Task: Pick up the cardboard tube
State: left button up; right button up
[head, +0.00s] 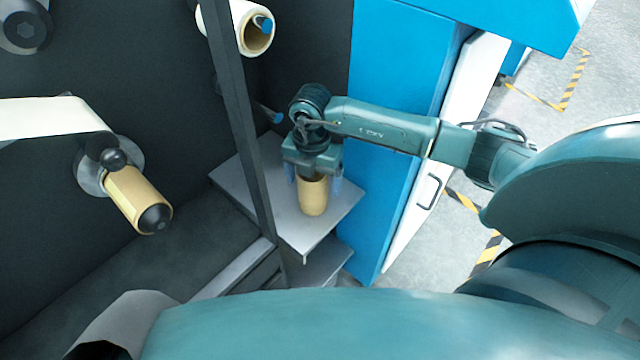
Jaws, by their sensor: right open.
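A tan cardboard tube (313,197) stands upright on a small grey metal shelf (325,225). My right gripper (314,184) points down over it, with one finger on each side of the tube's upper part. The fingers are open; I cannot tell whether either touches the tube. The gripper body hides the tube's top. My left gripper is not in view.
A dark post (240,125) rises just left of the shelf. A tan core on a spindle (138,198) and a white roll (238,27) are mounted on the dark machine wall. A blue cabinet (392,95) stands right of the shelf.

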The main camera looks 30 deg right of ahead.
jog(key=shift+f, duration=0.35)
jog(key=shift+a, duration=0.1)
jog(key=c, duration=1.1)
